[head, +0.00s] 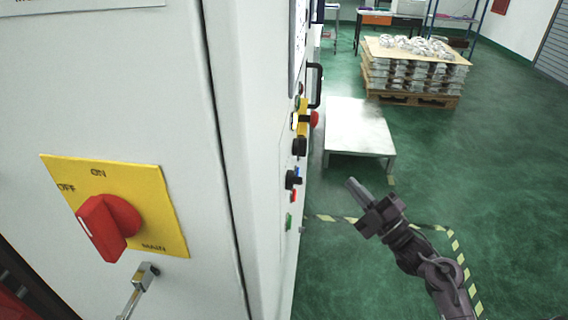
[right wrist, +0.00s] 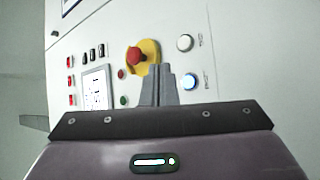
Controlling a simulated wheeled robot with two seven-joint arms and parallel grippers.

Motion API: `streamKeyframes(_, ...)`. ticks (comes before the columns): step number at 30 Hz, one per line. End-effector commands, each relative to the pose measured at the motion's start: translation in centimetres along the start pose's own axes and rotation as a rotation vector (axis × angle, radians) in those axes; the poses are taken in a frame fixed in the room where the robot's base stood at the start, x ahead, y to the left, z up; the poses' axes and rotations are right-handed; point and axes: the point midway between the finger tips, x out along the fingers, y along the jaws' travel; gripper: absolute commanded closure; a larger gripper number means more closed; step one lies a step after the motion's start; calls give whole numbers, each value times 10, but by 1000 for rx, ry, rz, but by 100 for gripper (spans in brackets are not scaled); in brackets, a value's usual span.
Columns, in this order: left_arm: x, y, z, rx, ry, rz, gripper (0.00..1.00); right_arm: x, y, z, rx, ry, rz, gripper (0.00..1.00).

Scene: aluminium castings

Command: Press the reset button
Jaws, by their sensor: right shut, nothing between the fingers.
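The control panel faces the right wrist view. On it, a lit blue button (right wrist: 189,81), which I take for the reset button, sits below a white button (right wrist: 185,43). Its label is too small to read. In the head view the panel is seen nearly edge-on, and I cannot surely pick out that button. My right gripper (head: 352,187) is shut and empty, out in front of the panel and apart from it. Its closed fingers (right wrist: 159,72) show left of the blue button in the right wrist view. My left gripper is not in view.
A red emergency stop (right wrist: 137,58) on a yellow plate lies close to the blue button. A screen (right wrist: 97,88) and several small switches are further left. A red main switch (head: 108,226) is on the cabinet's near face. A low white table (head: 358,130) stands beyond my gripper.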

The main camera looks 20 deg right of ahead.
Motion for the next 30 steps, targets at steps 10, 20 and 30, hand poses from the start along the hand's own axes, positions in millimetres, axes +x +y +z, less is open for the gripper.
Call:
streamKeyframes(10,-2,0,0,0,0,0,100,4,18,-11,-43,37,23,100)
streamKeyframes(20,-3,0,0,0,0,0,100,9,14,-14,-40,36,25,100)
streamKeyframes(30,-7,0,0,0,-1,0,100,41,-8,-38,-40,35,26,100)
